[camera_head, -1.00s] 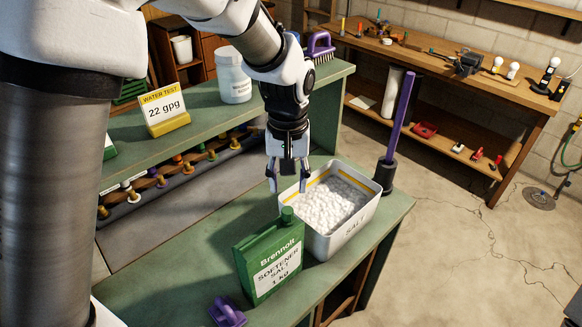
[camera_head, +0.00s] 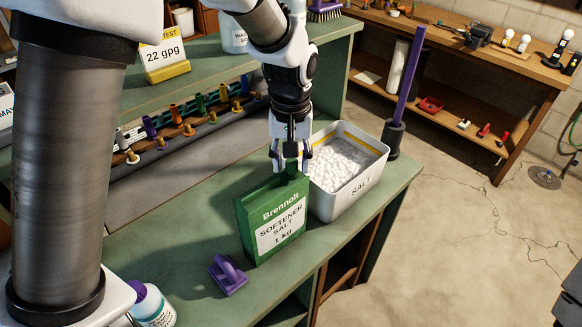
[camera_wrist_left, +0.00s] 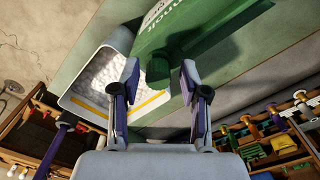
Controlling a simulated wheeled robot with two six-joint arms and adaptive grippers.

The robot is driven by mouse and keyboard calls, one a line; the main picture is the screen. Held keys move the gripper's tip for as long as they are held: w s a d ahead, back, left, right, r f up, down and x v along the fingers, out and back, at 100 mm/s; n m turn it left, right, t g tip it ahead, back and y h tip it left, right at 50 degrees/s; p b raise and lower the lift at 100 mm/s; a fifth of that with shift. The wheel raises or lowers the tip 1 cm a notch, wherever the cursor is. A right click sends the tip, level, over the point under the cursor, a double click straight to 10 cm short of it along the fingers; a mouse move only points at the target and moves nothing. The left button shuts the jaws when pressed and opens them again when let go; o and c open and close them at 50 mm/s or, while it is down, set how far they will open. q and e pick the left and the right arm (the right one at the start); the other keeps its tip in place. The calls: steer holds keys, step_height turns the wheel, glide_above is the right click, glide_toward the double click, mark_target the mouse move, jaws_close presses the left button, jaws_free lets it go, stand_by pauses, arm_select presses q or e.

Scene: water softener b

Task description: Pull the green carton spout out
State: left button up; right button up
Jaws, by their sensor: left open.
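The green softener salt carton (camera_head: 271,225) stands upright on the green bench, its label facing the head camera. Its green spout (camera_wrist_left: 158,70) is at the top of the carton and shows between my left fingers in the left wrist view. My left gripper (camera_head: 291,167) points down over the carton's top, open, with one finger on each side of the spout. In the left wrist view, gaps show between the spout and both fingers of the left gripper (camera_wrist_left: 160,76). In the head view the fingers mostly hide the spout. My right gripper is not in view.
A white salt tub (camera_head: 345,190) full of white grains stands right beside the carton. A purple handled tool (camera_head: 228,275) lies in front of it, and a purple-capped bottle (camera_head: 152,305) is at the bottom left. A purple rod (camera_head: 408,90) stands behind the tub. A rail of coloured valves (camera_head: 180,120) runs along the back.

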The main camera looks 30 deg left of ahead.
arm_select(q)
steer(key=shift+s, duration=0.2)
steer(key=shift+w, duration=0.2)
steer(key=c, duration=0.6)
steer(key=shift+w+f, duration=0.2)
steer(key=shift+w, duration=0.2)
jaws_close()
steer(key=shift+s+r, duration=0.2)
steer(key=shift+s, duration=0.05)
steer(key=shift+a, duration=0.1)
steer(key=shift+w+r+p, duration=0.15)
steer(key=shift+w+p, duration=0.05)
steer(key=shift+p, duration=0.15)
steer(key=shift+r+p, duration=0.4)
steer(key=shift+p, duration=0.05)
steer(key=o, duration=0.8)
jaws_free()
steer(key=shift+f, duration=0.1)
